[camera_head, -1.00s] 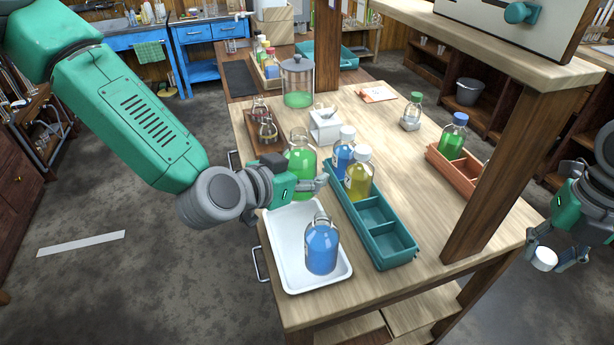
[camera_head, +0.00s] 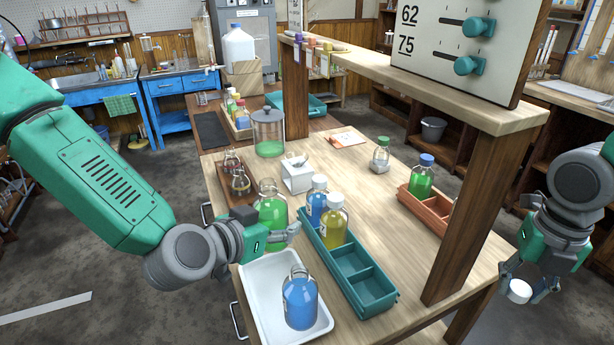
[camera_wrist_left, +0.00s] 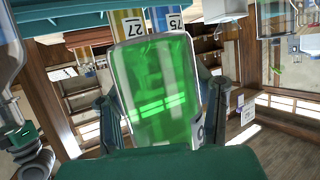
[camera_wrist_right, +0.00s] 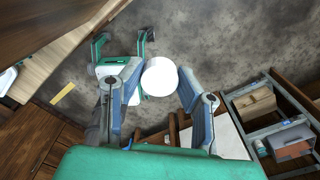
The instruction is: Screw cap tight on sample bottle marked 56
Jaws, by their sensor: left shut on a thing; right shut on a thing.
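My left gripper (camera_head: 285,236) is shut on a green-filled bottle (camera_head: 271,210) standing by the white tray's back edge. Its neck shows no cap in the head view. In the left wrist view the green bottle (camera_wrist_left: 158,85) fills the space between the fingers; its label is mostly turned away and I cannot read the number. My right gripper (camera_head: 528,285) is shut on a white cap (camera_head: 519,291), held off the table's right side. The cap (camera_wrist_right: 160,78) also shows between the fingertips in the right wrist view.
A teal compartment rack (camera_head: 371,298) holds blue and yellow bottles with white caps, marked 75 and 27. A blue-filled bottle (camera_head: 300,300) stands in the white tray (camera_head: 262,318). A wooden post (camera_head: 462,220) and shelf stand between the right gripper and the bottles.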

